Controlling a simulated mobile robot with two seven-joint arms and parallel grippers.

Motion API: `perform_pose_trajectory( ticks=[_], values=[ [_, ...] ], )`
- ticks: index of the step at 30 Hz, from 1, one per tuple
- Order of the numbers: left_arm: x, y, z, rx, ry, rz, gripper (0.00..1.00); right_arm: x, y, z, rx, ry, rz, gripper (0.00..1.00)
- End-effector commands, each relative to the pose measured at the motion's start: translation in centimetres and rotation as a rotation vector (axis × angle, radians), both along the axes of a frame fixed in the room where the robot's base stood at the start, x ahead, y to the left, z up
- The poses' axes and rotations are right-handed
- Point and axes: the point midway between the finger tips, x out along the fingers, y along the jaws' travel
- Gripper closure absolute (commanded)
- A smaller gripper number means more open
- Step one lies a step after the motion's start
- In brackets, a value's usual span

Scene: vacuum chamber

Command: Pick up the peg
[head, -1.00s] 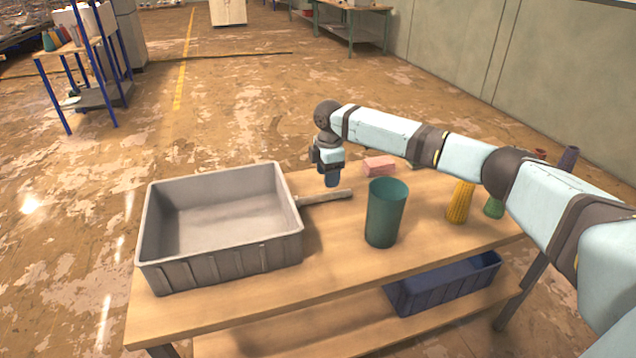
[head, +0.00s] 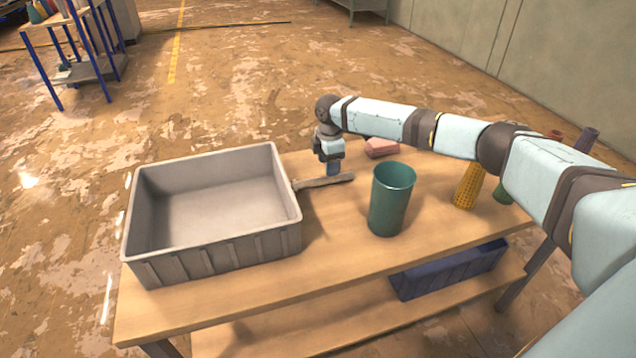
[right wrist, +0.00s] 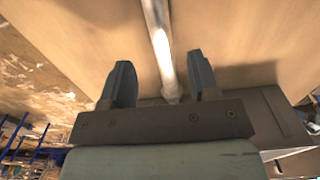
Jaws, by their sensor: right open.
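A thin grey rod (head: 325,181), which looks like the peg, lies on the wooden table just right of the grey bin. In the right wrist view the rod (right wrist: 160,45) looks metallic and runs lengthwise between the fingers. My right gripper (head: 333,171) points down over the rod's far side. It also shows in the right wrist view (right wrist: 162,82), open, with one finger on each side of the rod and gaps between. I cannot tell its exact height above the table. My left gripper is not in view.
The grey bin (head: 290,222) stands empty at left. A green cup (head: 390,203) stands right of the rod. A yellow cone-like item (head: 468,187) stands farther right, near my right arm. A blue bin (head: 450,270) sits on the lower shelf.

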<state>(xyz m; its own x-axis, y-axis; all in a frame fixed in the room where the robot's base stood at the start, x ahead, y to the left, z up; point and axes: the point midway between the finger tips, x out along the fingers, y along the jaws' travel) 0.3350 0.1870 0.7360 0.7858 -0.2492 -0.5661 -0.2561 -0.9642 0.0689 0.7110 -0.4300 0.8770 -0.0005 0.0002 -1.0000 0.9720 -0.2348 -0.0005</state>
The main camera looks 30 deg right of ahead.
Motion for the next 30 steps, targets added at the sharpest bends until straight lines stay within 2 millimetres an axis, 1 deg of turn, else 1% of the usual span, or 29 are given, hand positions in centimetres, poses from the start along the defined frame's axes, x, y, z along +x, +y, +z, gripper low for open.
perform_pose_trajectory(
  ticks=[2,7,9,12,20,23,24,26,27,28,30],
  values=[
    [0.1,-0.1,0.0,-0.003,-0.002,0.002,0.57,0.0,0.2,-0.6,-0.001,0.001,0.001,0.44],
    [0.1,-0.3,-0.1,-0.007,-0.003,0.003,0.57,-0.1,0.8,-3.1,0.0,0.002,0.001,0.44],
    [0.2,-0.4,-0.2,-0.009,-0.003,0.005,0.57,-0.1,0.8,-4.1,-0.001,0.002,0.0,0.44],
    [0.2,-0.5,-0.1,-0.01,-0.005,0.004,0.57,-0.1,0.8,-5.0,-0.001,0.001,-0.001,0.44],
    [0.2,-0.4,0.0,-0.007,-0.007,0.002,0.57,-0.1,0.8,-5.3,0.0,0.001,0.0,0.44],
    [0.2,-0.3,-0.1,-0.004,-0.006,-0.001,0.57,-0.1,0.8,-5.2,0.0,0.001,0.0,0.65],
    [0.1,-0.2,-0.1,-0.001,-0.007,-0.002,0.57,-0.1,0.8,-5.2,0.0,0.001,0.0,0.74],
    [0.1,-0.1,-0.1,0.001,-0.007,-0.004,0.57,-0.1,0.8,-5.2,0.0,0.001,0.0,0.88],
    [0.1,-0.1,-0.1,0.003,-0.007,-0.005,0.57,-0.1,0.8,-5.2,0.0,0.001,0.0,0.97],
    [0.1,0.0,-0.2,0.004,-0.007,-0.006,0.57,-0.1,0.8,-5.2,0.0,0.001,0.0,1.0],
    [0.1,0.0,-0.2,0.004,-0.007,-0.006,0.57,-0.1,0.8,-5.2,0.0,0.0,0.0,1.0]
  ],
)
